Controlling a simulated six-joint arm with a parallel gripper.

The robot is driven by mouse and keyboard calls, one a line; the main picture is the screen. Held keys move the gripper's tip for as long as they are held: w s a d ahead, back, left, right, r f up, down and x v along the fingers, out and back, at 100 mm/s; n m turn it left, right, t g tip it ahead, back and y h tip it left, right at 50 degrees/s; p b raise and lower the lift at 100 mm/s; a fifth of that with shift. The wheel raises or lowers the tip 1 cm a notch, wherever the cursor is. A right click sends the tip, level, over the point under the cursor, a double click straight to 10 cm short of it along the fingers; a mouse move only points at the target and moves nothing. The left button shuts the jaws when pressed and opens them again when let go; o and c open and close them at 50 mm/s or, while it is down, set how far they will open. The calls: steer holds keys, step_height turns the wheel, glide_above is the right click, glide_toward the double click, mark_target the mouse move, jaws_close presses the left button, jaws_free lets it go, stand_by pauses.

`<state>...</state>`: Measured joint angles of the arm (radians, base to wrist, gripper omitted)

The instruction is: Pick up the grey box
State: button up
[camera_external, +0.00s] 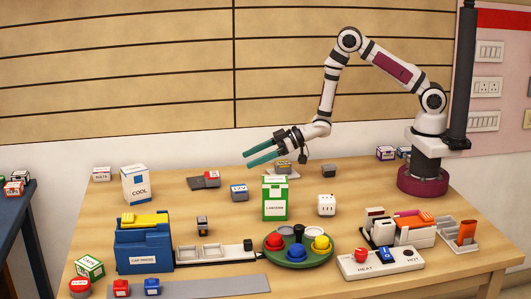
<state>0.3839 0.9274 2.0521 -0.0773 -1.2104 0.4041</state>
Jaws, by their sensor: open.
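A small dark grey box (328,171) sits on the wooden table below and to the right of my gripper (249,158). Other small boxes also have grey sides: one with a blue and white label (239,193) and one with a yellowish top (283,168). I cannot tell which of them the task means. My gripper has teal fingers pointing left, spread apart and empty. It hangs above the back middle of the table, touching none of these boxes.
A green and white carton (274,199) stands mid-table, with a white carton (136,184) at the left.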

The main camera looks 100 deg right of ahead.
mark_target(215, 173)
steer(key=x, duration=1.3)
steer(key=shift+w, duration=0.3)
jaws_close()
